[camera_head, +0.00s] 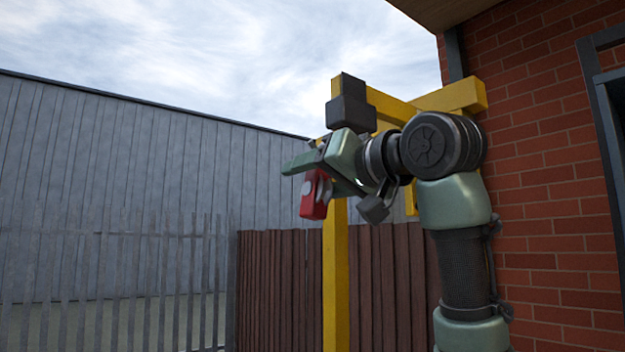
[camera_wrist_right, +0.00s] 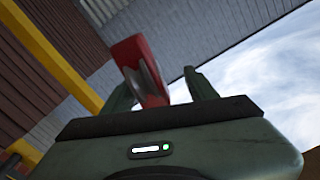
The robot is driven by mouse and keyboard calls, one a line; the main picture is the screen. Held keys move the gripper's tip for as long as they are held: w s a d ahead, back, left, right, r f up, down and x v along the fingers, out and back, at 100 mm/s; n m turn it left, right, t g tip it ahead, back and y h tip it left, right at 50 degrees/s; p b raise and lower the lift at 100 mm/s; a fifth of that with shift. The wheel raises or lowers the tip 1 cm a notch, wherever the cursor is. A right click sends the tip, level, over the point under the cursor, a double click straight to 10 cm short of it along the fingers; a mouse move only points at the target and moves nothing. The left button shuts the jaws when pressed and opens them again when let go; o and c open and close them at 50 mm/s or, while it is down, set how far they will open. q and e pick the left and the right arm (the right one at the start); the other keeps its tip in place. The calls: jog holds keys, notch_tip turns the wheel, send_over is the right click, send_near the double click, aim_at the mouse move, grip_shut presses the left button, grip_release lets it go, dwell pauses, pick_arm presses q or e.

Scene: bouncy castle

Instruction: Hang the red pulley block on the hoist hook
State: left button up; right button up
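The red pulley block (camera_head: 313,197), with grey wheels, is in the air at my right gripper (camera_head: 318,172), tilted, just below one finger. In the right wrist view the block (camera_wrist_right: 143,72) lies between the spread fingers of the right gripper (camera_wrist_right: 162,92). It overlaps the left finger, and a gap shows between it and the right finger. What bears the block is hidden. The dark hoist body (camera_head: 350,112) is at the end of the yellow beam, just above my gripper. The hook itself cannot be made out; my gripper covers the area under the hoist. My left gripper is not in view.
The yellow post (camera_head: 335,280) stands below the gripper. The brick wall (camera_head: 555,190) is close on the right. A brown fence (camera_head: 285,290) and a grey metal wall (camera_head: 120,180) stand behind. Open air lies left of the gripper.

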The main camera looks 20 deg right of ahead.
jog(key=shift+f, duration=0.1)
jog(key=shift+s, duration=0.2)
jog(key=b+v, duration=0.3)
jog(key=v, duration=0.3)
jog(key=shift+s+d+b, duration=0.15)
jog(key=shift+s+b, duration=0.15)
jog(key=shift+s+d, duration=0.15)
jog(key=shift+s, duration=0.3)
jog(key=shift+w, duration=0.1)
